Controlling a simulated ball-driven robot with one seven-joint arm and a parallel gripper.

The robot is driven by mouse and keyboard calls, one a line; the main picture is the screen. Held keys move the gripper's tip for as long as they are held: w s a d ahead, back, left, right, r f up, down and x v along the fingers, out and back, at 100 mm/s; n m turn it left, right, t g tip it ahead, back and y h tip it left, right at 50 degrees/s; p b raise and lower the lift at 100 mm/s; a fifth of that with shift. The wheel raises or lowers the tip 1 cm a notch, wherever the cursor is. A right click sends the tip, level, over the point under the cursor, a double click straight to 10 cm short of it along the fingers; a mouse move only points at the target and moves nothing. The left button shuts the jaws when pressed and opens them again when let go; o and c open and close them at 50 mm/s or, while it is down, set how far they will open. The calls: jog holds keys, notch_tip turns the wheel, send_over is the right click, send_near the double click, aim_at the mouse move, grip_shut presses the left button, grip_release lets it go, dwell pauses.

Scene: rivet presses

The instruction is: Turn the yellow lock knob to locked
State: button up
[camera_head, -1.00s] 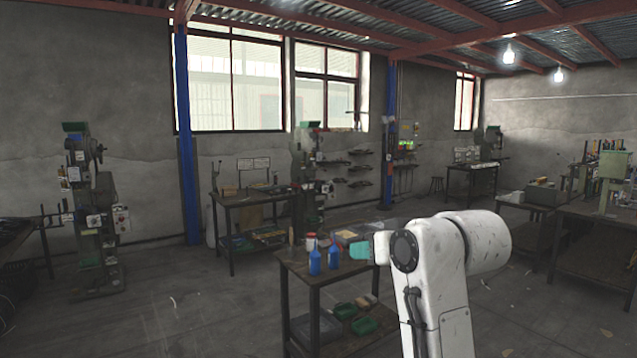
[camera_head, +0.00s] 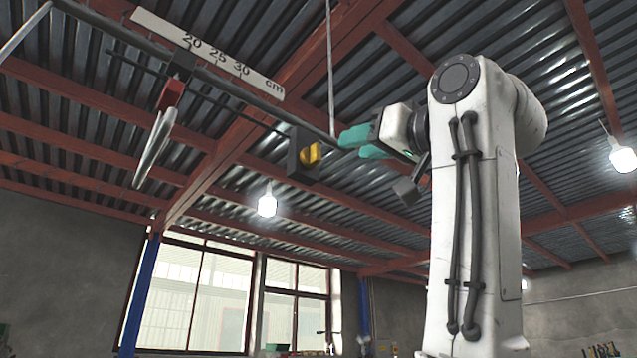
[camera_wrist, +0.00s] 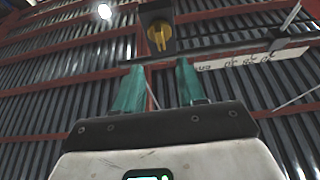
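The yellow lock knob (camera_head: 312,154) sits on a dark block (camera_head: 297,158) on an overhead bar, in the upper middle of the head view. In the wrist view the knob (camera_wrist: 159,36) lies ahead of the fingers, with its ridge roughly upright in that picture. My gripper (camera_head: 352,144) has teal fingers pointing left toward the knob, to its right in the head view. In the wrist view my gripper (camera_wrist: 155,72) is open and empty, its two fingertips spread wider than the knob, with a gap short of it.
A white scale marked in cm (camera_head: 208,52) runs along the overhead bar (camera_head: 150,40). A red clip (camera_head: 171,95) with a hanging grey piece (camera_head: 154,148) is on its left part. A thin rod (camera_head: 330,70) rises near my fingers. Lamps hang from the roof.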

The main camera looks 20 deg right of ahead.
aim_at(319, 152)
jog(key=p+x, duration=0.5)
jog(key=x, duration=0.5)
jog(key=shift+w+a+r, duration=0.1)
jog(key=shift+w+r, duration=0.15)
jog(key=shift+w, duration=0.05)
jog(key=shift+c, duration=0.3)
grip_shut()
